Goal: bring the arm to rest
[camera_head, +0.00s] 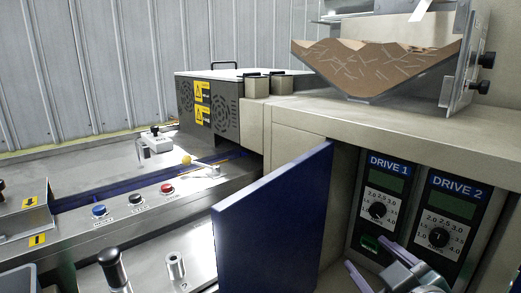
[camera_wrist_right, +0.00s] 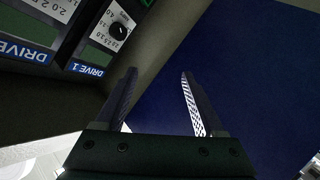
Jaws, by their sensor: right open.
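My right gripper (camera_head: 376,268) is at the lower right of the head view, in front of the drive panel and to the right of the open blue door. In the right wrist view, its two fingers (camera_wrist_right: 158,76) stand apart with nothing between them. The blue door (camera_head: 270,225) also fills the right side of the wrist view (camera_wrist_right: 260,75). The DRIVE 1 dial (camera_head: 378,210) and DRIVE 2 dial (camera_head: 438,237) are on the panel beyond the gripper. My left gripper is not in view.
A clear hopper (camera_head: 385,68) of sticks stands above the machine's beige top (camera_head: 420,125). Blue, black and red buttons (camera_head: 167,188) line the bench at left. A black-handled lever (camera_head: 112,268) rises at the lower left. The swung-out door stands close to my right arm.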

